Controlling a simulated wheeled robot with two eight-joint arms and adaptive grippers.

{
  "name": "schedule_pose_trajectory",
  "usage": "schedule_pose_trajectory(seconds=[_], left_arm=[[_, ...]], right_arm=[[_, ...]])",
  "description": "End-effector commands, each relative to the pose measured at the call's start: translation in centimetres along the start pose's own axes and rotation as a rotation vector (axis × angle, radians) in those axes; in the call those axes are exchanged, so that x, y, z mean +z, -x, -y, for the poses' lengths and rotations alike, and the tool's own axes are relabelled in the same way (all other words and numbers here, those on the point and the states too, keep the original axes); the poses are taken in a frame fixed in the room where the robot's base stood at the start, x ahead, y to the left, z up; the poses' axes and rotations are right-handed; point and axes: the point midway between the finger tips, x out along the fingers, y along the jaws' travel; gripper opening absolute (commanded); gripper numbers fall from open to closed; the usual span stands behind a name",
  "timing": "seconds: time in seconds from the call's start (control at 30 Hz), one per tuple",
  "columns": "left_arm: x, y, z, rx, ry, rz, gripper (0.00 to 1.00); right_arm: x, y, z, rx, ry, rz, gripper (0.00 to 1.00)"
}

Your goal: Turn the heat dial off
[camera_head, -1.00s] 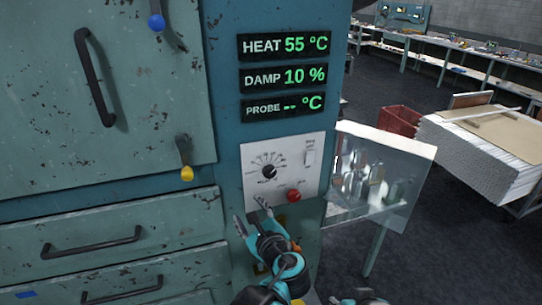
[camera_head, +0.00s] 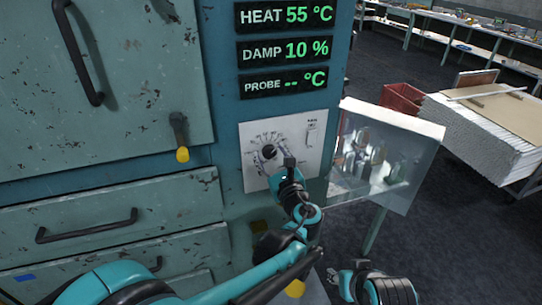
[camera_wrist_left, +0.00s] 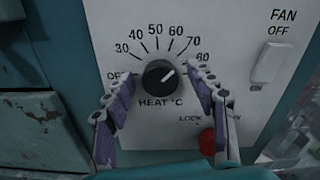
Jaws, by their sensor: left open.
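The heat dial is a black round knob (camera_head: 268,152) on a white control panel (camera_head: 313,155). In the left wrist view the dial (camera_wrist_left: 158,76) has a white pointer line aimed up and right, on a scale from OFF at left to 80 at right. My left gripper (camera_wrist_left: 161,80) is open, its two fingers on either side of the dial, with visible gaps to it. In the head view my left gripper (camera_head: 280,164) is in front of the panel and partly covers the dial's scale. My right gripper (camera_head: 352,283) is low at the bottom, away from the panel; its jaws are unclear.
A fan switch (camera_wrist_left: 272,62) is right of the dial, and a red button (camera_wrist_left: 207,141) is below right. Displays above read HEAT 55 °C (camera_head: 286,16), DAMP 10 % and PROBE blank.

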Motion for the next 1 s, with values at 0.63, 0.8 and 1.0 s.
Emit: schedule_pose_trajectory(seconds=[0.63, 0.8, 1.0], left_arm=[[0.02, 0.01, -0.01, 0.001, 0.015, 0.000, 0.06], [0.03, 0.01, -0.03, 0.001, 0.073, 0.000, 0.06], [0.03, 0.01, -0.06, 0.001, 0.208, 0.000, 0.06]], right_arm=[[-0.02, 0.03, 0.00, 0.000, 0.000, 0.000, 0.40], [-0.04, 0.05, 0.00, 0.000, 0.000, 0.000, 0.40], [-0.08, 0.11, 0.00, 0.000, 0.000, 0.000, 0.40]])
